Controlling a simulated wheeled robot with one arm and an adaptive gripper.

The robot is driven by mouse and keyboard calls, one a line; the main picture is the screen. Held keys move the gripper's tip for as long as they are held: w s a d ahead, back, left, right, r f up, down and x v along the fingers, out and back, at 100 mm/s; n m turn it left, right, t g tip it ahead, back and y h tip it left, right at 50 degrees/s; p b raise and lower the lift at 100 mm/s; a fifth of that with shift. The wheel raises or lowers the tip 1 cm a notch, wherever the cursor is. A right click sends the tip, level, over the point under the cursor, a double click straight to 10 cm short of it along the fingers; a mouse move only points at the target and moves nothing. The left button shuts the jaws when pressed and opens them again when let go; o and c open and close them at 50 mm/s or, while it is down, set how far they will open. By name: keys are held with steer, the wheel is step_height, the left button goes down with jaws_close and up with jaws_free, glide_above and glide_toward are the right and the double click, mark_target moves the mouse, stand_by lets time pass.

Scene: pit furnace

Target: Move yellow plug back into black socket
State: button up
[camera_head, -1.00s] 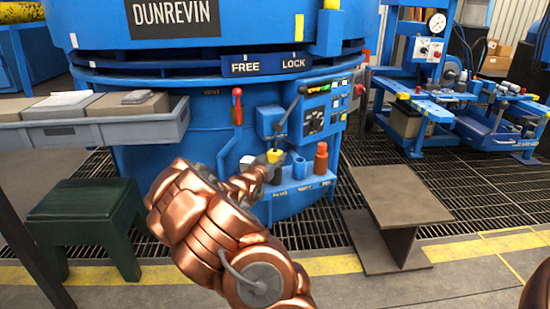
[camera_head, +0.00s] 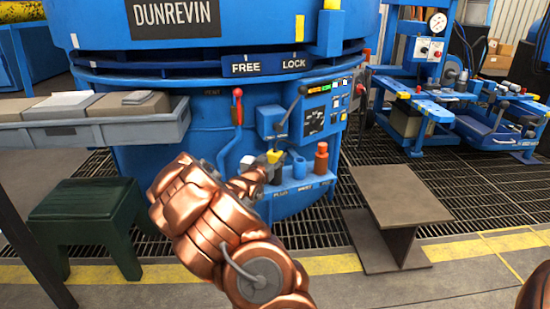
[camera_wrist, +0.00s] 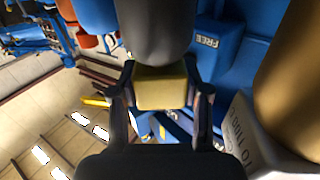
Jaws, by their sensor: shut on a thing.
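The yellow plug (camera_head: 273,156) shows at the furnace's small blue shelf in the head view. In the wrist view, its yellow block (camera_wrist: 160,88) sits between the two dark fingers of my gripper (camera_wrist: 162,98), which is shut on it. In the head view my gripper (camera_head: 264,169) reaches the shelf from the front left and partly hides the plug's lower part. A dark grey rounded body (camera_wrist: 155,30) lies against the yellow block in the wrist view. A dark piece (camera_head: 278,174) shows just below the plug. I cannot tell whether the plug is seated in the black socket.
A blue cylinder (camera_head: 299,167) and a red-brown bottle (camera_head: 321,158) stand right of the plug. A red-handled lever (camera_head: 238,105) is to the left, a black-knobbed lever (camera_head: 291,108) above. A green stool (camera_head: 85,205) and grey steel stand (camera_head: 400,195) flank my arm.

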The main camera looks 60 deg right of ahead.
steer(key=shift+f, duration=0.6)
stand_by(0.7)
steer(key=o, duration=0.9)
steer(key=s+a, duration=0.1)
steer(key=a, duration=1)
steer(key=shift+s, duration=0.3)
steer(key=shift+d, duration=0.1)
stand_by(0.6)
